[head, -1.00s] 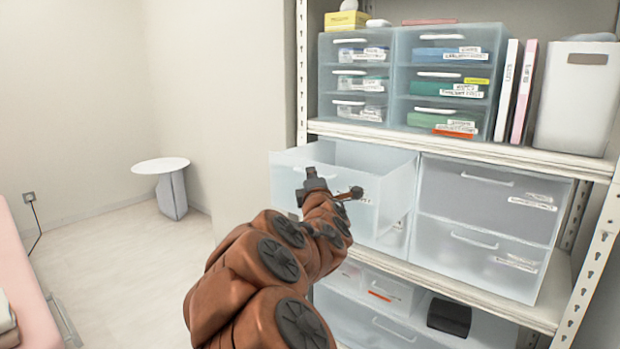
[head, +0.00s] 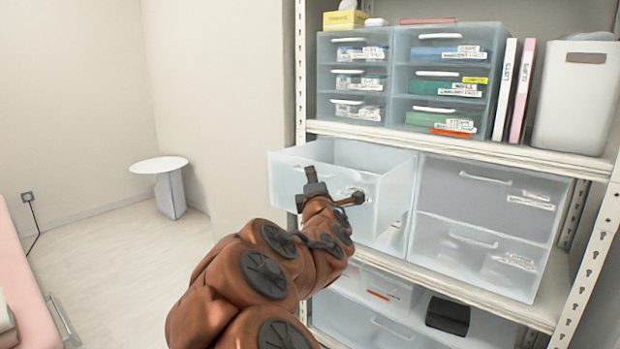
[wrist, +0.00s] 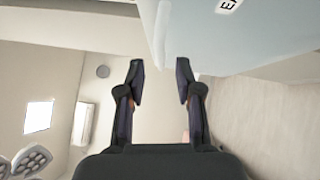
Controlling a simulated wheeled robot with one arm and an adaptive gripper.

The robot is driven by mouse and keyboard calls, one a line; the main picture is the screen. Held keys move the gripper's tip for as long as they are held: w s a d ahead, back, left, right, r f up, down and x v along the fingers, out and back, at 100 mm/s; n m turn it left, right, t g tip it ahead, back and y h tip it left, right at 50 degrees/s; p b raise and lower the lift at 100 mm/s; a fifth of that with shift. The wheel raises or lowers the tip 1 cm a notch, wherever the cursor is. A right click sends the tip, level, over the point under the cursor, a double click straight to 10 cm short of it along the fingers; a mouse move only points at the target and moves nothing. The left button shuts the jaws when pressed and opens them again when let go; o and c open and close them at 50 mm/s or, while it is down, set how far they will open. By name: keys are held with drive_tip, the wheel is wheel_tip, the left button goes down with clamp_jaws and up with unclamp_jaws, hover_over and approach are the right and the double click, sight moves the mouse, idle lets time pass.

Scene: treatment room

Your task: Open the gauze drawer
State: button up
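A translucent drawer (head: 292,185) at the left of the middle shelf stands pulled out well beyond its neighbours, and its open top shows. It looks empty from here. Its handle is not visible, and no label on it can be read in the head view. My gripper (head: 312,186) is in front of the drawer's front panel, overlapping it in the picture. In the wrist view my gripper (wrist: 161,82) has its two fingers apart with nothing between them. A pale panel with part of a label (wrist: 240,35) shows beyond the fingertips, likely the drawer front.
Closed drawers (head: 480,215) stand right of the open one. Small drawer units (head: 448,80), binders (head: 513,90) and a white bin (head: 578,105) fill the upper shelf. A round side table (head: 160,166) and pink bed (head: 25,275) are at left, with clear floor between.

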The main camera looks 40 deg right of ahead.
drive_tip(key=shift+v, duration=2.45)
drive_tip(key=s+a+r+m+g+y+p, duration=0.3)
drive_tip(key=s+a+g+p, duration=0.6)
drive_tip(key=s+a+p, duration=0.6)
drive_tip(key=s+a+r+m+g+y+p, duration=0.3)
drive_tip(key=s+a+m+g+y+p, duration=0.4)
drive_tip(key=s+a+p, duration=0.7)
drive_tip(key=s+a+m+g, duration=0.1)
drive_tip(key=s+m+g, duration=0.1)
drive_tip(key=s, duration=0.4)
drive_tip(key=shift+r+m+p, duration=0.25)
drive_tip(key=shift+m+p, duration=0.1)
drive_tip(key=shift+m, duration=0.25)
